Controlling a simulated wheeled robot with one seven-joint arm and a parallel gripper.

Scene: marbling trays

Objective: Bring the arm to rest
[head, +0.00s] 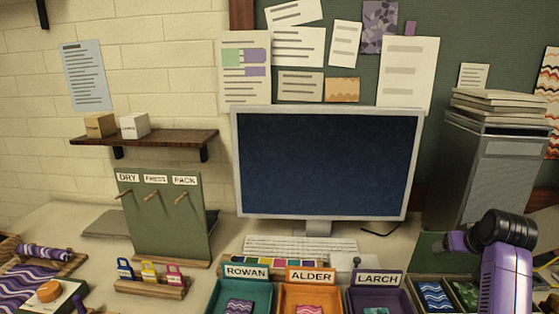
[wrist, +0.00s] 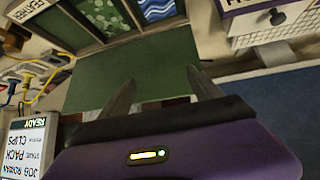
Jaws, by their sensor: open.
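My gripper (wrist: 163,88) is open in the wrist view, its two grey fingers apart with nothing between them. Beyond the fingers is a flat green surface (wrist: 130,68). My purple arm (head: 506,275) with its black joint rises at the right edge of the head view, beside the patterned paper tray. The gripper's fingers cannot be made out in the head view.
Trays labelled ROWAN (head: 219,295), ALDER (head: 284,297) and LARCH (head: 354,297) stand at the front. A monitor (head: 325,160) is behind them. A small screen (wrist: 25,148) reads READY, JOB ROWAN, STAGE PACK. A clip rack (head: 150,288) and a peg board (head: 163,225) stand left.

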